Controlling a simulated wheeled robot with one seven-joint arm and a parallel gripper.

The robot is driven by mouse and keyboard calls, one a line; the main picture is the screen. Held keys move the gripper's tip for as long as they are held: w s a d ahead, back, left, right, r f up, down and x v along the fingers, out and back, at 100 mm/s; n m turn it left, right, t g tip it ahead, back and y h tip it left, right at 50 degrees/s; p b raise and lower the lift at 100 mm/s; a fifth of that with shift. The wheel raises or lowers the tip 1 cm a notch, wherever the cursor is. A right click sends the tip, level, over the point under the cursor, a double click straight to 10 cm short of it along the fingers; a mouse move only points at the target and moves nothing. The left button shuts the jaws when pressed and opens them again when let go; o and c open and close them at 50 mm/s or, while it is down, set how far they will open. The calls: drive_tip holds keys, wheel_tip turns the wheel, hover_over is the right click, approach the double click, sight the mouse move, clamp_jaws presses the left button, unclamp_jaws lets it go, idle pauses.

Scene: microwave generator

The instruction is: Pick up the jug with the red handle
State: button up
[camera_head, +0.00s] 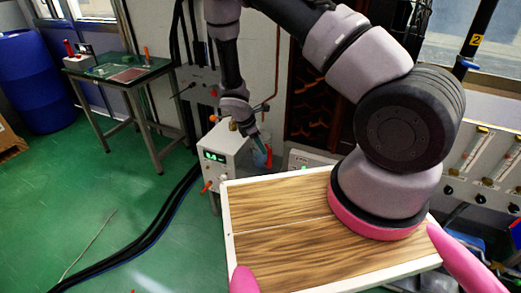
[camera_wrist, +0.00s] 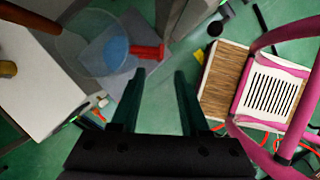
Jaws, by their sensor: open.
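The jug (camera_wrist: 90,45) shows in the wrist view as a clear, round vessel with a blue patch, at the upper left. Its red handle (camera_wrist: 147,52) points right, towards the space ahead of my fingertips. My gripper (camera_wrist: 157,74) is open, with two dark green fingers apart and nothing between them. In the head view my gripper (camera_head: 264,143) is beside the white box with a green display (camera_head: 225,158). A red bit there, probably the handle (camera_head: 269,158), shows just below the fingers. The jug's body is largely hidden in that view.
Black cables (camera_head: 140,240) run across the green floor. A panel with gauges (camera_head: 485,165) is at the right. In the wrist view, a brown rod (camera_wrist: 28,15) lies near the jug.

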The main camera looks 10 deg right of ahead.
sight(268, 167)
drive_tip(key=x, duration=0.9)
drive_tip(key=shift+a+f, duration=0.1)
drive_tip(key=shift+f, duration=0.3)
clamp_jaws()
idle(1.0)
